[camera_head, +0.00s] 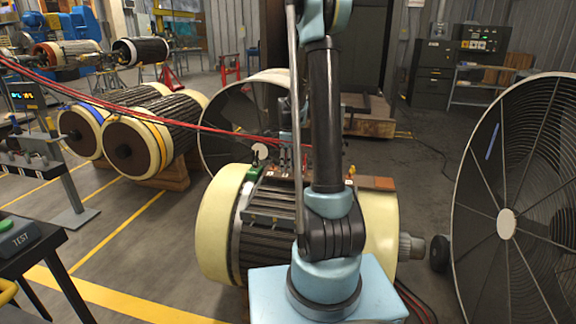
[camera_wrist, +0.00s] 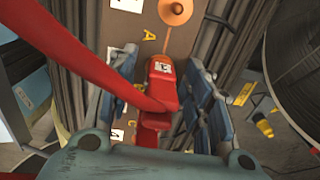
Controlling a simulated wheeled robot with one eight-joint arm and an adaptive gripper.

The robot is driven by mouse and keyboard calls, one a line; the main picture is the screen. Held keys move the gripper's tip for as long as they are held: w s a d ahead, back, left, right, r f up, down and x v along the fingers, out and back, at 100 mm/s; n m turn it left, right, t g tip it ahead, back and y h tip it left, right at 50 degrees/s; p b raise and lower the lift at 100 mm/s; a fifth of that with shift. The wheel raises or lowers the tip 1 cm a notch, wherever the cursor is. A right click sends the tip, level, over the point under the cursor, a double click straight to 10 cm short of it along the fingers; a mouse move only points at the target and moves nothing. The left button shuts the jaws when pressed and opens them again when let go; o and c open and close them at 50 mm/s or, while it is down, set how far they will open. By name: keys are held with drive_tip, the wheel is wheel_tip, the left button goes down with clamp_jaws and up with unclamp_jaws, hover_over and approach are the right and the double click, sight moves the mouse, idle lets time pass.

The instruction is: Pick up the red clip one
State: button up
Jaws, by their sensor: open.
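The red clip (camera_wrist: 163,82) shows in the wrist view on a brown board (camera_wrist: 188,25), with a thick red cable (camera_wrist: 75,50) running from it to the upper left. A white label is on its top. My gripper (camera_wrist: 162,75) is open, with one blue-grey finger on each side of the clip. I cannot tell whether the fingers touch it. In the head view my gripper (camera_head: 287,138) is over the top of the cream-ended rotor (camera_head: 220,222), partly hidden behind my arm. The clip is hard to make out there.
Red cables (camera_head: 150,110) stretch left. A large fan (camera_head: 507,223) stands at right.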

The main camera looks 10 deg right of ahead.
drive_tip(key=shift+f, duration=0.2)
clamp_jaws()
drive_tip(key=shift+r, duration=0.1)
wheel_tip(320, 180, up, 10)
drive_tip(key=shift+f, duration=0.1)
idle(0.6)
